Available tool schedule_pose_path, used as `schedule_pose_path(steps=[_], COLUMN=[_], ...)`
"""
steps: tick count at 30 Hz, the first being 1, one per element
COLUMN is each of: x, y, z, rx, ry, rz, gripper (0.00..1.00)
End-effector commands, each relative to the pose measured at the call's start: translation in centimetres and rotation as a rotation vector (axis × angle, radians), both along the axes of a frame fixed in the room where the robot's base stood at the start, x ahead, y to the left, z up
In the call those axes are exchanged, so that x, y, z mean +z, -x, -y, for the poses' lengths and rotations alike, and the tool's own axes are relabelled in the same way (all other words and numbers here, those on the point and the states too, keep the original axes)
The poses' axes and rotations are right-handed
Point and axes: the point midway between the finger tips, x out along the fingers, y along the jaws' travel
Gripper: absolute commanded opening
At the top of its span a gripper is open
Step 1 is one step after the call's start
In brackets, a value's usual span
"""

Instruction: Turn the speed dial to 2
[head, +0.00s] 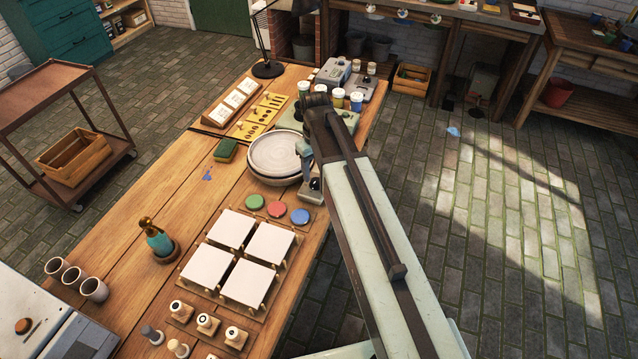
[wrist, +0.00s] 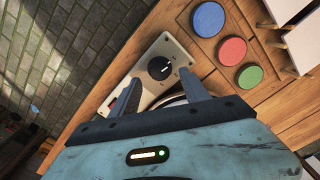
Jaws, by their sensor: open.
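The speed dial (wrist: 161,67) is a round black knob with a white pointer mark, set on a pale control panel (wrist: 144,67) in the wrist view. Any numbers around it are too small to read. My gripper (wrist: 158,76) is open. Its two fingers rise on either side of the picture, with the dial showing between and just beyond their tips. I cannot tell whether they touch it.
Blue (wrist: 208,19), red (wrist: 232,51) and green (wrist: 250,76) round pads lie beside the panel. White tiles (head: 228,231) stand on a rack nearer the front. Paint jars (head: 338,97) stand behind the plate. The table edge (head: 322,232) is close to the panel.

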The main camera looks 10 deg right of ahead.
Motion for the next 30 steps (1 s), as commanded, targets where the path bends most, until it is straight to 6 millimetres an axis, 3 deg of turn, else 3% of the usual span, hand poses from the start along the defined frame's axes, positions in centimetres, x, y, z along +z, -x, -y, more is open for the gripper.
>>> schedule_pose_path(steps=[1,6,15,17,21,22,23,25,30], x=[-1.9,-4.1,-4.0,-4.0,-4.0,-4.0,-4.0,-4.0,-4.0], y=[0.0,0.0,0.0,0.0,0.0,0.0,0.1,0.0,0.0], z=[0.0,0.0,-0.1,-0.1,-0.1,-0.1,1.7,0.6,0.1], rx=[0.0,0.0,0.0,0.0,0.001,0.001,-0.004,0.001,-0.023], ry=[0.0,0.0,0.0,0.0,0.0,0.0,0.0,0.001,0.005], rz=[0.0,0.0,0.0,0.0,0.0,0.0,0.0,-0.001,0.0], gripper=[0.54,0.54,0.54,0.4,0.01,0.0,0.0,0.0,0.0])
